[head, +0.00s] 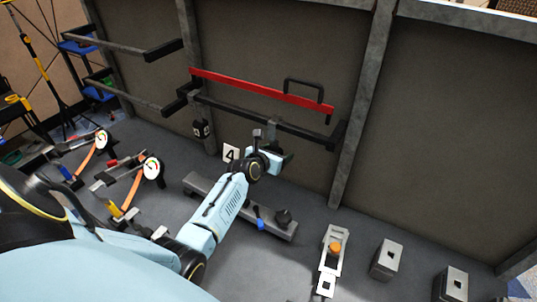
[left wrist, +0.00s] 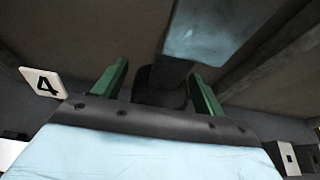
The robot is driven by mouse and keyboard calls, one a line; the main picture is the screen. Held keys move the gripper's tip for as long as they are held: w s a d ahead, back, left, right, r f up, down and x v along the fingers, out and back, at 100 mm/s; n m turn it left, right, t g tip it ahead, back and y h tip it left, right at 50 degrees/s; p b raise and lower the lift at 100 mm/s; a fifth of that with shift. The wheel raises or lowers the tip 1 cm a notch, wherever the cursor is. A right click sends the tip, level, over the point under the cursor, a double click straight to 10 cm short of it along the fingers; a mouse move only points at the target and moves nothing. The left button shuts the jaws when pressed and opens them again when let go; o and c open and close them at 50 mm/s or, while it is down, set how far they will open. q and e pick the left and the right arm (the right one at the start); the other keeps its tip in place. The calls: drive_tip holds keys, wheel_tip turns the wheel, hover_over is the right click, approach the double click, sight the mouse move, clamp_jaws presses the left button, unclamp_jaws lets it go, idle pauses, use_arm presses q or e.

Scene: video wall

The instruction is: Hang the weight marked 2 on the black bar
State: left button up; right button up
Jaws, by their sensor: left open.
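The black bar (head: 268,122) runs along the dark wall panel, below a red bar. My left gripper (head: 280,158) is in front of the wall, below the black bar. In the left wrist view its green fingers (left wrist: 160,95) stand apart, with a dark blocky shape (left wrist: 158,80) between or beyond them; I cannot tell whether it is a weight. A white plate marked 4 (head: 231,152) is left of the gripper and also shows in the left wrist view (left wrist: 42,82). My right gripper is out of view.
Gauges (head: 152,168) stand left. An orange button fixture (head: 335,248) and grey boxes (head: 387,259) stand right.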

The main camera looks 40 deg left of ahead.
use_arm(q)
drive_tip(key=p+v, duration=0.1)
drive_tip(key=v, duration=1.2)
drive_tip(key=shift+p, duration=0.4)
